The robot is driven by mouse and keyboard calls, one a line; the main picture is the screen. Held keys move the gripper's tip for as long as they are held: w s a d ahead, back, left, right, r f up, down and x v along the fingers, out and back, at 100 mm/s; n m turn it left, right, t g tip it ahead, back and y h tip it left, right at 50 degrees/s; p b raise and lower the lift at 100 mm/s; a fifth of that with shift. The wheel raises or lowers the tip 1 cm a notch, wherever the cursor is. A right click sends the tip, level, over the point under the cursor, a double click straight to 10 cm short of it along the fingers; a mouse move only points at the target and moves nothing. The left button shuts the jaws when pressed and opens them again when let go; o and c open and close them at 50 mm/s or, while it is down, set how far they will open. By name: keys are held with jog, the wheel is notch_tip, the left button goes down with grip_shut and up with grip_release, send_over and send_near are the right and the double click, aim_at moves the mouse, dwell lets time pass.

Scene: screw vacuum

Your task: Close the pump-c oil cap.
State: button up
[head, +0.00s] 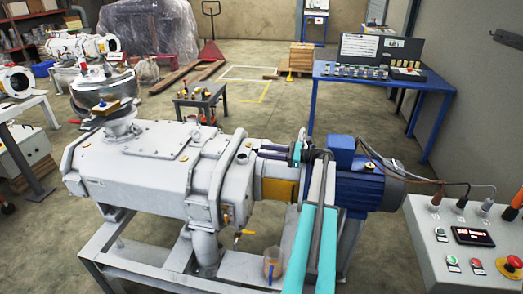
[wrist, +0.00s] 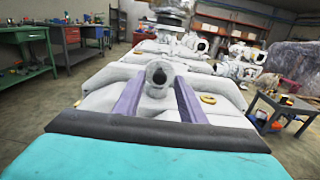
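A large light-grey pump (head: 150,160) fills the middle of the head view, with a blue motor (head: 365,187) at its right end. I cannot read a label marking it as pump-c. A short grey round neck with a dark centre (wrist: 158,75) stands on the pump; it also shows in the head view (head: 242,157). I cannot tell whether the dark centre is an open hole or a cap. My gripper (head: 257,152) is above the pump's right part, its purple fingers pointing left. In the wrist view the fingers (wrist: 160,84) are apart, with the neck showing between them.
A grey control panel (head: 465,245) with buttons stands at the lower right. A small tool cart (head: 203,98) stands behind the pump. A blue bench (head: 400,82) is at the back right. Brass fittings (wrist: 208,99) sit on the pump's top. Open floor lies behind the pump.

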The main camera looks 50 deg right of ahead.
jog(key=shift+x, duration=1.15)
grip_shut()
